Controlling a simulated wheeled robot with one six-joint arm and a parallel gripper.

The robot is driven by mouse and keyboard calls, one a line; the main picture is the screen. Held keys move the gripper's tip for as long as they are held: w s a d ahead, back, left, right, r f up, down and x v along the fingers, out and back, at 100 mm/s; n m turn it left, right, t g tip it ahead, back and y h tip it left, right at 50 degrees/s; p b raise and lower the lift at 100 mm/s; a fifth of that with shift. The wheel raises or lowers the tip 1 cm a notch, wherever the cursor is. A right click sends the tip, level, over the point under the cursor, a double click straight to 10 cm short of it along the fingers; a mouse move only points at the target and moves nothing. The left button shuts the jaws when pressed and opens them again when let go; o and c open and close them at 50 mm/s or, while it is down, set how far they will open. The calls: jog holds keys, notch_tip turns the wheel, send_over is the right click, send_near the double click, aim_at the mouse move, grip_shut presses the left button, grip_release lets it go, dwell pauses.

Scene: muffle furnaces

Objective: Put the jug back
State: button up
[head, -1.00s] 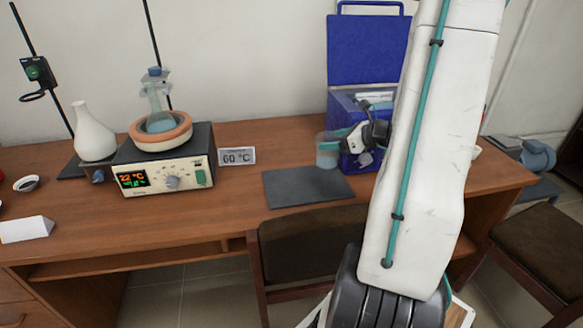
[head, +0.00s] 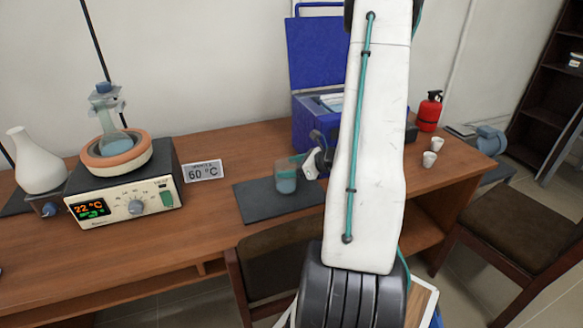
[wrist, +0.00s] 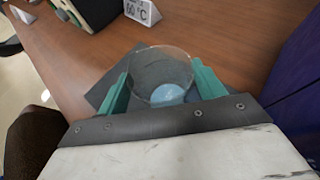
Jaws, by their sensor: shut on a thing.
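The jug (head: 287,181) is a clear vessel with pale blue liquid in its lower part. In the head view it is in front of the blue box, over the dark grey mat (head: 250,207). I cannot tell whether its base touches the mat. My gripper (wrist: 162,74) is shut on the jug, with one teal finger on each side of it. In the wrist view the jug (wrist: 163,66) is seen from above with its round rim, and the mat shows beneath it. My arm hides part of the blue box and the gripper's body in the head view.
The open blue box (head: 303,127) stands behind the mat. A heater (head: 125,190) with a flask (head: 107,110) and a "60 °C" sign (head: 203,171) are to the left. A white vase (head: 36,165), two white cups (head: 433,151) and a red extinguisher (head: 429,112) stand farther out.

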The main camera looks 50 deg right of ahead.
jog(key=shift+f, duration=0.2)
jog(key=o, duration=1.6)
jog(key=shift+s, duration=0.1)
